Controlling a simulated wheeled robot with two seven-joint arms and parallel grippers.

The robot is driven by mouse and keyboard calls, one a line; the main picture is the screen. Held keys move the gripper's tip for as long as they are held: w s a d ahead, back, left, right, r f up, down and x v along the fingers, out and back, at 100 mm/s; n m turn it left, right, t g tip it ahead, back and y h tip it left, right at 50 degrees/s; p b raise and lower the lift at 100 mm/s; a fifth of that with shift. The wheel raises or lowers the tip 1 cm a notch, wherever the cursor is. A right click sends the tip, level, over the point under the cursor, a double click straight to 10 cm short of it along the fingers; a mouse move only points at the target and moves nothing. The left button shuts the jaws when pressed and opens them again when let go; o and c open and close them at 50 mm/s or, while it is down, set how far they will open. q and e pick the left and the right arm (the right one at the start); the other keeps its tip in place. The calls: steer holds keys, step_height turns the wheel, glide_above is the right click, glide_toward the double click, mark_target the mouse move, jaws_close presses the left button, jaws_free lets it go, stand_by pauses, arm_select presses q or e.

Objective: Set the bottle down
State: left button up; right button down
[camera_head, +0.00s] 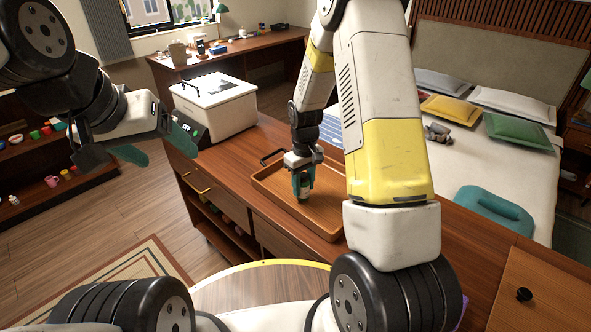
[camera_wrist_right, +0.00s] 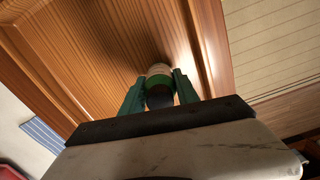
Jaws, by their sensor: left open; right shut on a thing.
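The bottle (camera_wrist_right: 158,82) is small, with a green band, a pale part and a dark end. My right gripper (camera_wrist_right: 160,92) is shut on it in the right wrist view. In the head view, my right gripper (camera_head: 303,184) is over the wooden tray (camera_head: 328,222), and only a little of the bottle (camera_head: 303,198) shows between the fingers. I cannot tell whether the bottle touches the tray floor. My left gripper (camera_head: 128,155) is open and empty at the left, away from the counter.
The tray lies on the wooden counter (camera_head: 232,172) and looks otherwise empty. A white box-shaped appliance (camera_head: 215,105) stands behind it at the left. A bed (camera_head: 480,150) with pillows is at the right. A shelf (camera_head: 35,165) with small items is at the far left.

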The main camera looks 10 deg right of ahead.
steer(key=shift+f, duration=0.2)
steer(key=c, duration=0.9)
jaws_free()
steer(key=shift+r, duration=0.1)
step_height(320, 180, up, 12)
steer(key=shift+r, duration=0.2)
steer(key=s+r+m+t+y, duration=0.2)
steer(key=s+r+m+t, duration=0.2)
steer(key=s+r, duration=1.4)
steer(key=s+t, duration=0.2)
steer(key=s, duration=0.2)
steer(key=shift+s+r+m, duration=0.25)
steer(key=shift+r+m, duration=0.1)
steer(key=shift+m, duration=0.05)
